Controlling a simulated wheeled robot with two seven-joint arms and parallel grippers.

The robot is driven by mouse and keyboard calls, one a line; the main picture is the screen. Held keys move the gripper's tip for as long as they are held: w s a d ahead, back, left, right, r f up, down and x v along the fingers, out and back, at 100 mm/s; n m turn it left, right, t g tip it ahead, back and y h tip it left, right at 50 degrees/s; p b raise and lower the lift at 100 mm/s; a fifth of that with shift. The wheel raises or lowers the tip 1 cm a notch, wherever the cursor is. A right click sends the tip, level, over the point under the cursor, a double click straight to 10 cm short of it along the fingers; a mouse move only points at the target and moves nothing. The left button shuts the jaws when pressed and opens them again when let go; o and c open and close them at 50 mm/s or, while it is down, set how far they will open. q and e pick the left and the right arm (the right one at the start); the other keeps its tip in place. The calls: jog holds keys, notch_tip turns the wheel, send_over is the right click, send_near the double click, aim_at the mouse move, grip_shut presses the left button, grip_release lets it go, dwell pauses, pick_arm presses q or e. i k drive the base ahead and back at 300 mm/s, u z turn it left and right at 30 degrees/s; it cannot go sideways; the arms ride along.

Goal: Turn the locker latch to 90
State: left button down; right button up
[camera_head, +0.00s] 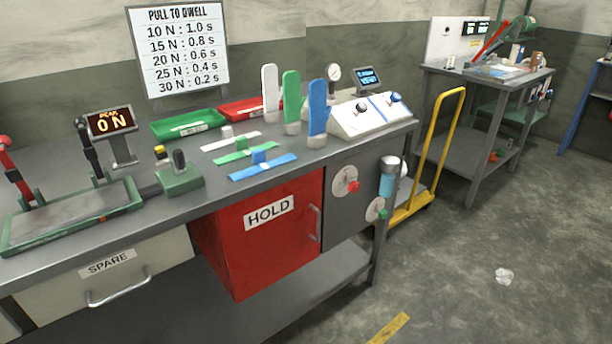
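The red locker (265,240), labelled HOLD, hangs under the bench top with its door closed. A grey vertical handle (314,223) is at the right edge of its door. On the dark panel right of the door is a round pale dial (339,177) with a red knob (353,187). Below it and to the right is a smaller pale dial (372,211) with a green knob (382,214). Which of these is the latch I cannot tell, and the dial markings are too small to read. Neither of my grippers is in view.
The grey bench (215,196) carries a green-based lever device (75,215), a display reading 0 N (111,121), coloured paddles (291,100) and a white console (366,115). A yellow cart (433,150) stands right of the bench. The floor in front is mostly clear.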

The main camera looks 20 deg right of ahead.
aim_at(354, 186)
jog(key=z, duration=0.2)
jog(key=i, duration=0.9)
jog(key=z, duration=0.5)
